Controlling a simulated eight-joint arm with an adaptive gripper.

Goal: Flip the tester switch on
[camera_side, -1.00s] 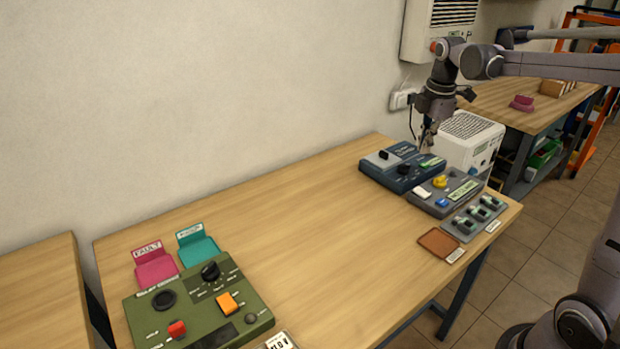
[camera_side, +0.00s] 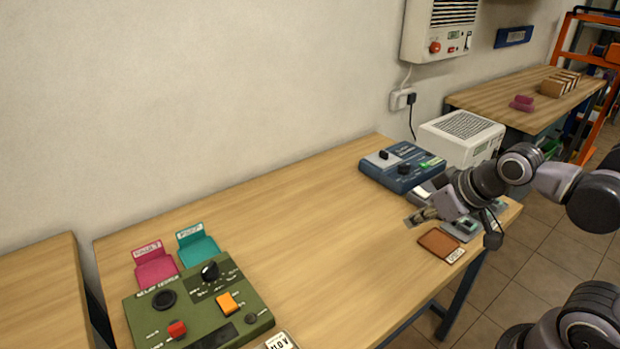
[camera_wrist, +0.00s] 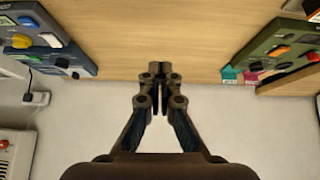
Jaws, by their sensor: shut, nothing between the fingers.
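A green box (camera_side: 242,288) stands at the front left of the bench, with a black knob (camera_side: 210,271), an orange rocker (camera_side: 227,303) and a red button (camera_side: 177,329). Its label is too small to read surely. A blue unit (camera_side: 378,175) with a black toggle on a pale plate (camera_side: 384,155) and a dark knob sits at the back right. I cannot tell for sure which is the tester. My gripper (camera_side: 413,219) is shut and empty, over the bench in front of the blue unit. In the wrist view my gripper (camera_wrist: 158,68) lies between the blue unit (camera_wrist: 62,48) and the green box (camera_wrist: 275,42).
A brown tray (camera_side: 437,241) lies near my gripper. Grey switch modules are partly hidden behind my arm. Pink (camera_side: 157,271) and teal (camera_side: 200,250) trays stand behind the green box. A white case (camera_side: 455,145) is beyond the blue unit. The bench middle is clear.

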